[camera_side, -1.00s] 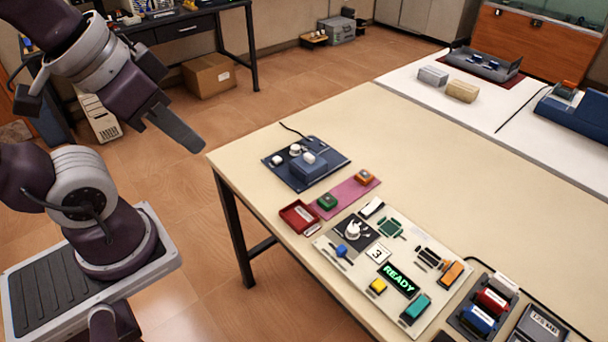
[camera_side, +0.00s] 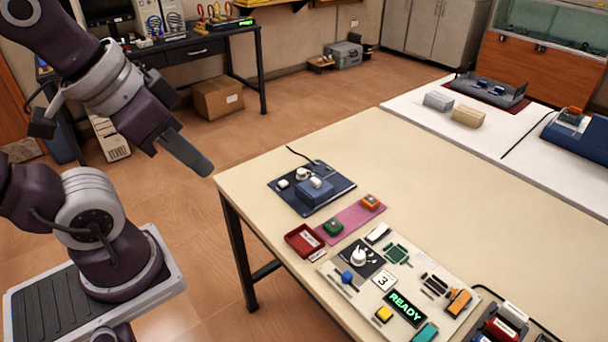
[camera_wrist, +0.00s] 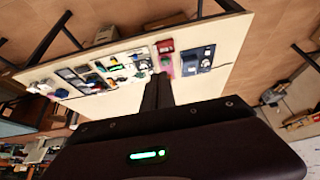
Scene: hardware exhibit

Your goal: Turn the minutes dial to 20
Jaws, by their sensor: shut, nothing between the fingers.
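My gripper (camera_side: 208,168) is shut and empty, in the air just off the table's near-left corner. Two white dials show in the side view. One dial (camera_side: 302,174) is on a dark blue board (camera_side: 335,196) with a blue block. The other dial (camera_side: 359,258) is on a dark square of a cream panel (camera_side: 334,277) with a lit READY display. I cannot read any markings, so I cannot tell which is the minutes dial. My gripper is apart from both. In the wrist view the closed fingers (camera_wrist: 158,92) point toward the table, with the blue board (camera_wrist: 198,60) beyond them.
A pink mat (camera_side: 352,217) with green and orange blocks and a red tray (camera_side: 304,240) lie between the board and panel. The table's far part (camera_side: 440,190) is clear.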

